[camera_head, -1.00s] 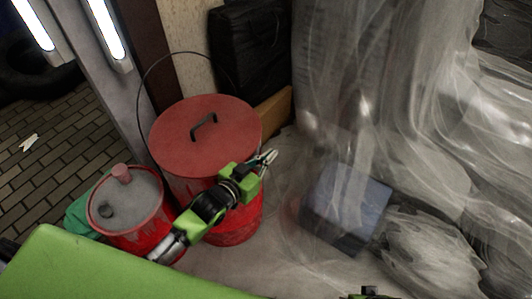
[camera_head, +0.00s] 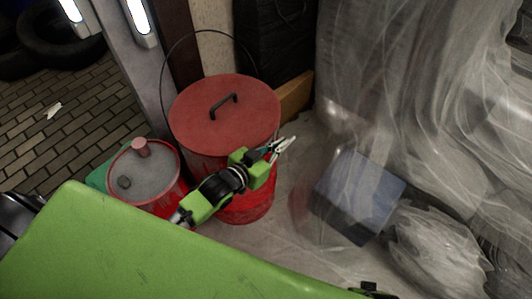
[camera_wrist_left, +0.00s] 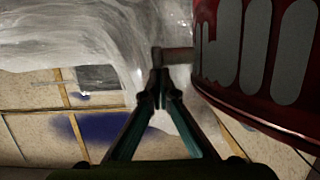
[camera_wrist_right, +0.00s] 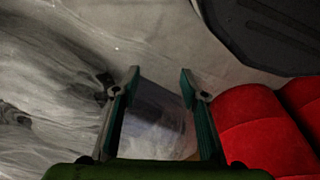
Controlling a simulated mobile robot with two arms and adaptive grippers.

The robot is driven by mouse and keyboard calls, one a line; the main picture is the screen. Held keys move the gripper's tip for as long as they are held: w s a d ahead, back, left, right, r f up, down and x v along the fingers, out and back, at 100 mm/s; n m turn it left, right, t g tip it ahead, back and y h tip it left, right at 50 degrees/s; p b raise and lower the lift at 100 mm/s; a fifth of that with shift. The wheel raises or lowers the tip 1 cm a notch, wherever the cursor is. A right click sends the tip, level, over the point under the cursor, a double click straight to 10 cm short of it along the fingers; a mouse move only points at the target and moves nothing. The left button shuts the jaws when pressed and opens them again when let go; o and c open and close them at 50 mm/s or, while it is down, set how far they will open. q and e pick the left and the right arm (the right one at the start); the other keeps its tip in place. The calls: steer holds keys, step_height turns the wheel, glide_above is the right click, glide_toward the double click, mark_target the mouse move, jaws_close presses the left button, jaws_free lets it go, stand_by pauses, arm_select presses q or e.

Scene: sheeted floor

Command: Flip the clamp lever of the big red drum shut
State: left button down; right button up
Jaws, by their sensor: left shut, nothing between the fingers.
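My left gripper (camera_head: 285,147) is in front of the drum's right side, shut and empty. In the left wrist view the drum's red side (camera_wrist_left: 235,50) fills the upper right. A short brownish bar, seemingly the clamp lever (camera_wrist_left: 176,54), sticks out from the drum, just beyond the left gripper's closed tips (camera_wrist_left: 160,78). I cannot tell whether they touch. My right gripper (camera_wrist_right: 161,75) is open and empty in the right wrist view.
A smaller red drum (camera_head: 146,180) with a grey top stands left of the big one. A dark blue box (camera_head: 358,195) lies to the right under clear sheeting (camera_head: 430,120). A cardboard piece (camera_head: 295,97) and a black item (camera_head: 280,45) are behind the drum.

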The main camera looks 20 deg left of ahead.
arm_select(q)
steer(key=v, duration=0.9)
steer(key=shift+s, duration=0.2)
steer(key=shift+r, duration=0.15)
